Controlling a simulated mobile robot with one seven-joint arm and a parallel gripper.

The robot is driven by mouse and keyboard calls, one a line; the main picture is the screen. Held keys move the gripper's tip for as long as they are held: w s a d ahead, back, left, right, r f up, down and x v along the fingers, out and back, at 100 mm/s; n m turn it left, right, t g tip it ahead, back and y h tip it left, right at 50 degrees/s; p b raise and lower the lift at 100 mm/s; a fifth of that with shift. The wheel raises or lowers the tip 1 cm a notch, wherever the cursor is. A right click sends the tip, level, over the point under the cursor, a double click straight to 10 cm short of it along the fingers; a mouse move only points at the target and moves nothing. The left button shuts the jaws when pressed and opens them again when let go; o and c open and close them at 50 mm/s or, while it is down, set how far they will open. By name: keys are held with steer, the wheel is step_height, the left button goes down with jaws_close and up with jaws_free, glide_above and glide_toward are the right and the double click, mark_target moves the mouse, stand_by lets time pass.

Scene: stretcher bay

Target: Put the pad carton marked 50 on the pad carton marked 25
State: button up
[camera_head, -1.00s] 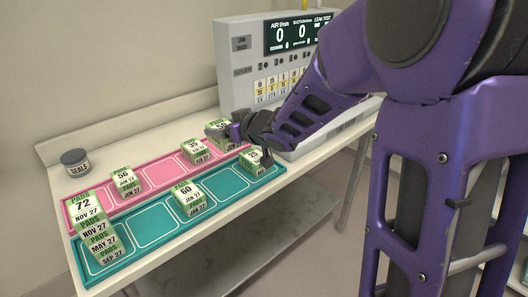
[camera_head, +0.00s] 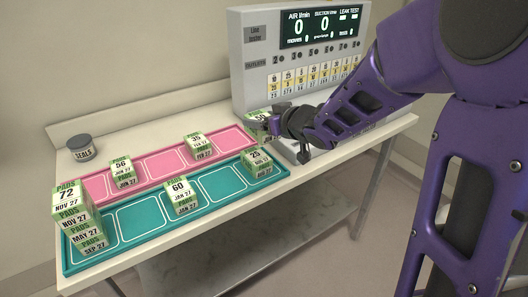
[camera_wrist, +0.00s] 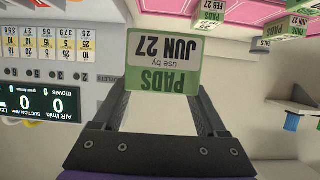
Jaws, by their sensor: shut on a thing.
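The pad carton marked 50 (camera_head: 256,120), white and green, is held in my gripper (camera_head: 274,121) near the right end of the pink tray, in front of the meter. In the wrist view it shows upside down with PADS and JUN 27 (camera_wrist: 164,62), between the fingers of my gripper (camera_wrist: 163,88). The pad carton marked 25 (camera_head: 257,162) sits in the right end slot of the teal tray (camera_head: 139,241), nearer than the held carton and apart from it. Its top looks clear.
The pink tray (camera_head: 230,141) holds cartons marked 56 (camera_head: 122,170) and 35 (camera_head: 197,147). The teal tray has a carton marked 60 (camera_head: 181,195) and a stack topped by 72 (camera_head: 68,196). A meter (camera_head: 250,62) stands behind; a SEALS jar (camera_head: 81,148) is at left.

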step_height(320, 180, down, 8)
steer(key=shift+a+f+b, duration=0.1)
steer(key=shift+f+b, duration=0.15)
steer(key=shift+b, duration=1)
steer(key=shift+f, duration=0.1)
steer(key=shift+f, duration=0.2)
steer(key=o, duration=1.5)
steer(key=shift+r, duration=0.15)
steer(key=shift+r, duration=0.25)
steer(key=p+v, duration=0.2)
steer(key=v, duration=1)
steer(key=shift+p, duration=0.3)
